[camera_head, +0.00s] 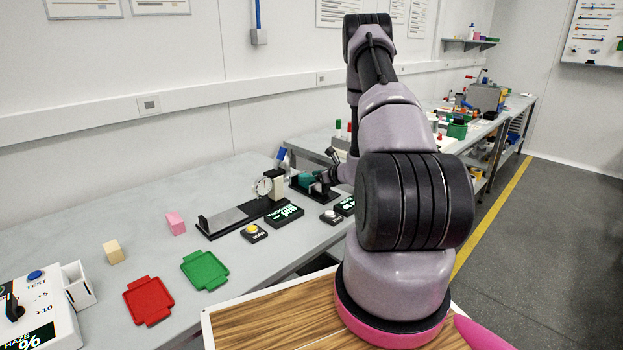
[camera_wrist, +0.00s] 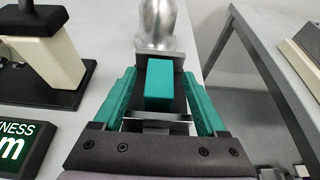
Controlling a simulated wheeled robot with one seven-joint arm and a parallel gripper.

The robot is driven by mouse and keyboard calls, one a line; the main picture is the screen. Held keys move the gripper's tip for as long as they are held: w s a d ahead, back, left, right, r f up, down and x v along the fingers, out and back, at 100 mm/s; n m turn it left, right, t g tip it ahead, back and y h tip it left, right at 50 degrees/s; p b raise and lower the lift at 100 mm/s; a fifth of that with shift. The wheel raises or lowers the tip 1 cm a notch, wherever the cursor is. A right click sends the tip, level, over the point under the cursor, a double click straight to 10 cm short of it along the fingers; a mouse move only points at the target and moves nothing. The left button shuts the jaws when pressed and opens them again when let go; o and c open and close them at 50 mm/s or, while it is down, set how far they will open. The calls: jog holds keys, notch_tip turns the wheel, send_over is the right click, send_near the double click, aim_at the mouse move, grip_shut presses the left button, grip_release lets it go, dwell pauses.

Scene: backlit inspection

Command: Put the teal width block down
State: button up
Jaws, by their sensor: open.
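The teal width block (camera_wrist: 160,84) sits between the two teal fingers of my gripper (camera_wrist: 160,88) in the wrist view. A gap shows on each side of it, and the fingers are open. The block appears to rest on a dark and metal fixture (camera_wrist: 160,53), with a shiny rounded metal part behind it. In the head view my gripper (camera_head: 318,180) is at the fixture with the black base (camera_head: 297,193), beside the dial gauge. There I cannot clearly separate the block from the teal fingers.
A dial gauge stand (camera_head: 264,187) and a lit display (camera_head: 285,216) are close to the left of my gripper. A red tray (camera_head: 149,299), a green tray (camera_head: 205,270), a pink block (camera_head: 176,223) and a tan block (camera_head: 113,251) lie further left on the bench.

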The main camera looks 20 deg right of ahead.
jog(key=v, duration=1.1)
jog(key=s+a+r+n+g+y, duration=0.3)
jog(key=a+r+n, duration=0.4)
jog(key=a+r, duration=0.3)
jog(key=s+a+r+n+g+y, duration=0.3)
jog(key=a+r+n, duration=0.3)
jog(key=a+r, duration=0.45)
jog(key=s+a+r+n+g+h, duration=0.3)
jog(key=s+a+r+n, duration=0.1)
jog(key=s+r+n, duration=0.6)
jog(key=s+d+r+n+t+h, duration=0.2)
jog(key=s+r+n+h, duration=0.3)
jog(key=s, duration=0.6)
jog(key=shift+d+r+t+h, duration=0.3)
jog(key=shift+d+r+t, duration=0.15)
jog(key=shift+t, duration=0.25)
